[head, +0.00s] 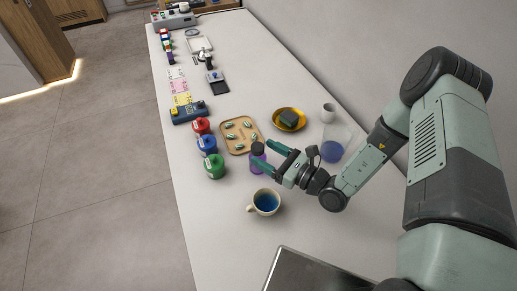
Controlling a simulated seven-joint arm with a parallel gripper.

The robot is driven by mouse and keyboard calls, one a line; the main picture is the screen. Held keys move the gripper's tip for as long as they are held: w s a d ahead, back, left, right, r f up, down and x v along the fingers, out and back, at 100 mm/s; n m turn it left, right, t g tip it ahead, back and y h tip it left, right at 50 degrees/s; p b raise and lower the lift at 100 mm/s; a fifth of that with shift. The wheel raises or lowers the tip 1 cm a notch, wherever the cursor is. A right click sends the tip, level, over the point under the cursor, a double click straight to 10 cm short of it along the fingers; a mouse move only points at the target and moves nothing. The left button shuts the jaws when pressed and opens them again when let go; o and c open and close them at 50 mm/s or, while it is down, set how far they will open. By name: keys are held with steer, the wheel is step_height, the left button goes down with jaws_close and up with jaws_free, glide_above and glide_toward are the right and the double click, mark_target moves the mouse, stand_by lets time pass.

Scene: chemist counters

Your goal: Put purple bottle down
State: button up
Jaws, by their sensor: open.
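The purple bottle (257,165) with a dark cap stands upright on the white counter (245,80), in the middle of the head view. My gripper (262,155) is open, with its two green fingers reaching in from the right at the bottle. One finger passes behind the cap and the other crosses in front of the body, hiding part of it. Whether a finger touches the bottle cannot be told.
A cup of blue liquid (265,202) stands just in front. A wooden tray (240,150) lies behind left, beside red, blue and green jars (214,167). A yellow bowl (289,119) and a clear beaker with blue liquid (332,150) stand behind right.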

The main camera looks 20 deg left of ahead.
steer(key=v, duration=0.8)
steer(key=shift+d, duration=0.25)
steer(key=s+d+r+n+g+h, duration=0.2)
steer(key=r+n+g+h, duration=0.15)
steer(key=r+n, duration=0.5)
steer(key=s+d+r+n+g+h, duration=0.15)
steer(key=r+n+g, duration=0.35)
steer(key=r, duration=0.6)
steer(key=s+d+r+n+t+h, duration=0.3)
steer(key=s+d+r+t+h, duration=0.2)
steer(key=r, duration=0.4)
steer(key=s+d+r+n+t+h, duration=0.4)
steer(key=d+r+h, duration=0.3)
steer(key=d+r, duration=0.2)
steer(key=shift+s+d+r+t+h, duration=0.2)
steer(key=shift+s+d+t+h, duration=0.1)
steer(key=shift+s+d+t, duration=0.35)
